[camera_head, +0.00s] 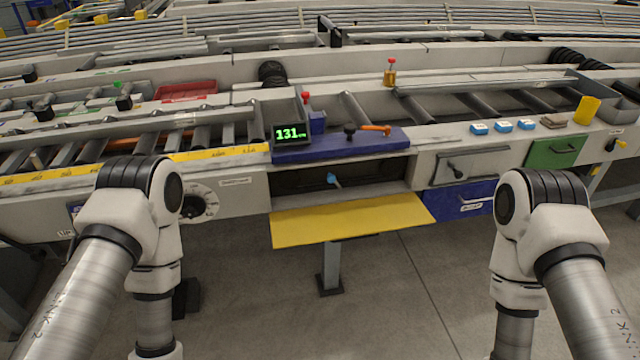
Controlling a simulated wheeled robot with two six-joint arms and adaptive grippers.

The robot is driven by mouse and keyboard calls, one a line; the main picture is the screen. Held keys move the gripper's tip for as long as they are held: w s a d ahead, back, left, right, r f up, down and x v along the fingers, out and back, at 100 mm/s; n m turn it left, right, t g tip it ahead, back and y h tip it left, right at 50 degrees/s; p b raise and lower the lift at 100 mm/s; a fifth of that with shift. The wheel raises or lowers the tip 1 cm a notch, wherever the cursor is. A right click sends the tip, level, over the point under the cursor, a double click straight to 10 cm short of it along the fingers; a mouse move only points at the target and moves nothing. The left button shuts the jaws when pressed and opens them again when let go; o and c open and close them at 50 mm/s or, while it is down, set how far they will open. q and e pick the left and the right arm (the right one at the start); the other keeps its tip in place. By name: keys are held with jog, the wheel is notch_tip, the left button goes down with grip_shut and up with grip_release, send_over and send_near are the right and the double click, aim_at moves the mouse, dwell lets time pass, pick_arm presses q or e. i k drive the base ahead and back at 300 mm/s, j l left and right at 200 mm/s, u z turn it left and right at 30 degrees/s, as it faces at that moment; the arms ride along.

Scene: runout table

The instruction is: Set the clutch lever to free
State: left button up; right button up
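I cannot read any label that marks the clutch lever. Several lever-like parts show on the runout table: a black knob (350,131) and an orange handle (375,129) on the blue block, a red-knobbed part (306,97) behind the display, and another red-topped part (391,68) on brass further back. A blue-knobbed lever (333,179) sits in the dark opening above the yellow flap. A black handle (457,172) is on the grey panel to the right. Only my arm links show, left and right; both grippers are out of view.
A green display (290,134) reads 131. The yellow flap (350,219) juts out in front of the opening. A round dial (196,204) is at left. A blue drawer (466,203), green panel (555,152) and blue buttons (502,126) are at right. Floor in front is clear.

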aim_at(331, 179)
jog(key=i+j+z, duration=0.1)
jog(key=i+z, duration=0.15)
jog(key=z, duration=0.15)
jog(key=i+j+z, duration=0.2)
jog(key=z, duration=0.15)
jog(key=i+j+z, duration=0.25)
jog(key=z, duration=0.15)
